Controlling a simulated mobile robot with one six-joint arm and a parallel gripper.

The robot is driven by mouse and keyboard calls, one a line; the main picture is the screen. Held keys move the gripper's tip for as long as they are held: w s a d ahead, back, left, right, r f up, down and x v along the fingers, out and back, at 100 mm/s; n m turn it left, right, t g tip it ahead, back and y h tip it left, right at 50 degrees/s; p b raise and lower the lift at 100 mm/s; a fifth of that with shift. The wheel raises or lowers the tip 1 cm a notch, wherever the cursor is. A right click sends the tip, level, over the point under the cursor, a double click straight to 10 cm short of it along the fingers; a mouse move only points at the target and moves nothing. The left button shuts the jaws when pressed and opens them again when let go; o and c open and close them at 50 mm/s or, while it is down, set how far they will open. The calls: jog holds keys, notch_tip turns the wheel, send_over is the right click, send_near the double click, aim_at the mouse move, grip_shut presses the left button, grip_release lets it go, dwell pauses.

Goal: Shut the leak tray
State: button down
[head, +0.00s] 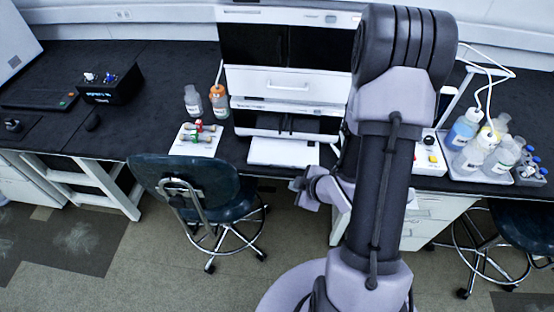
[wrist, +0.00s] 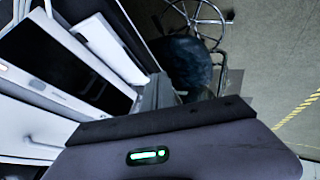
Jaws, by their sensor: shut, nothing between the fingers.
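The leak tray (head: 282,152) is a flat white tray at the foot of the chromatography stack (head: 287,85). It sticks out toward the front edge of the bench, so it stands open. In the wrist view, a pale flat panel that looks like the tray (wrist: 108,48) lies beside the dark front of the stack (wrist: 65,68). My gripper (head: 297,185) is in front of the bench edge, just below and right of the tray in the head view, and appears apart from it. Its fingers (wrist: 158,92) are shut and empty. My arm hides the right side of the stack.
A dark stool (head: 188,185) stands in front of the bench, left of my gripper. Bottles (head: 218,100) and a white card with small coloured parts (head: 197,138) stand left of the stack. A tray of bottles (head: 485,165) is at the right. Open floor lies in front.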

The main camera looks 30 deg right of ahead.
jog(key=w+f+b, duration=0.2)
jog(key=w+b, duration=0.1)
jog(key=b, duration=0.1)
jog(key=w+d+f+b, duration=0.1)
jog(key=w+f+b, duration=0.1)
jog(key=w+b, duration=0.1)
jog(key=w+f+b, duration=0.2)
jog(key=w+b, duration=0.1)
jog(key=b, duration=0.2)
jog(key=shift+w+d+f, duration=0.35)
jog(key=shift+f, duration=0.05)
